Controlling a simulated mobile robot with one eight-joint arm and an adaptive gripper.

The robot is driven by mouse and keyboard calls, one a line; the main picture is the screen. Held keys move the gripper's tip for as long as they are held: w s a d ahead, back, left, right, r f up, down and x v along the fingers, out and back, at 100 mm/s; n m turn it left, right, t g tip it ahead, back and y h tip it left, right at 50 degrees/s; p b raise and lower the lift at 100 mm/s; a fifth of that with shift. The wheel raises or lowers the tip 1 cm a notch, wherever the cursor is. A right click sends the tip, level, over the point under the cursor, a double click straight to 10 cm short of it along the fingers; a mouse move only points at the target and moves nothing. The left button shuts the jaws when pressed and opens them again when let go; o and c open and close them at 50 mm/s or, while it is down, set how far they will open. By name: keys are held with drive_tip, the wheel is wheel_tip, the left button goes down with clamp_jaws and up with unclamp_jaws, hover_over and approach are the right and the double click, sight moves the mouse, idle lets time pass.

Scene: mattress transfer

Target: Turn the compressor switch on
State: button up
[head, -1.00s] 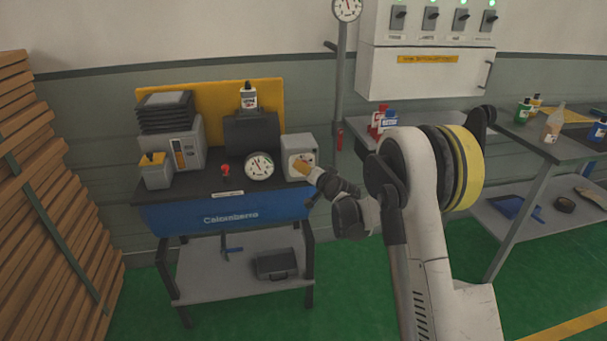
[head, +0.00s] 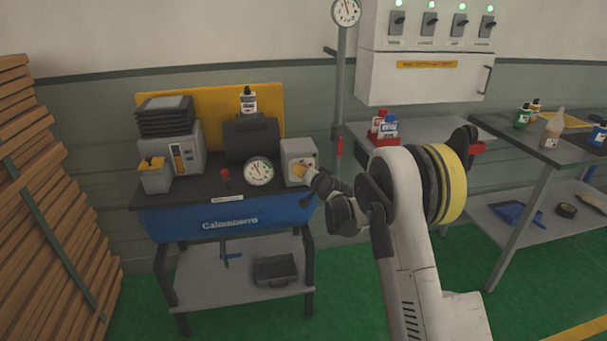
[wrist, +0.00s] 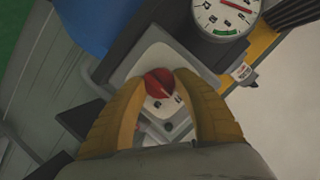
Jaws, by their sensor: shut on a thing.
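The compressor switch is a red knob (wrist: 160,82) on the face of a light grey box (head: 291,152), at the right end of the blue-fronted bench. My gripper (head: 300,171) reaches the box from the right in the head view. In the wrist view, the yellow fingers of my gripper (wrist: 167,88) are shut on the red knob, one on each side. The fingers hide the knob in the head view. Part of the box's pale front plate (wrist: 150,58) shows around the knob in the wrist view.
A round gauge (head: 258,171) stands left of the box and also shows in the wrist view (wrist: 225,15). A small red knob (head: 225,175) sits farther left on the bench. A wall panel with several switches (head: 428,55) hangs to the right. Stacked planks (head: 50,190) are at far left.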

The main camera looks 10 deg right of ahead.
drive_tip(key=m+t+y+b, duration=0.1)
drive_tip(key=m+y, duration=0.1)
drive_tip(key=m, duration=0.3)
drive_tip(key=shift+d+f, duration=0.1)
drive_tip(key=m+t+y, duration=0.1)
drive_tip(key=m, duration=0.3)
drive_tip(key=shift+y, duration=0.4)
drive_tip(key=shift+m, duration=0.4)
drive_tip(key=o, duration=1.2)
drive_tip(key=v, duration=1.2)
drive_tip(key=shift+f, duration=0.2)
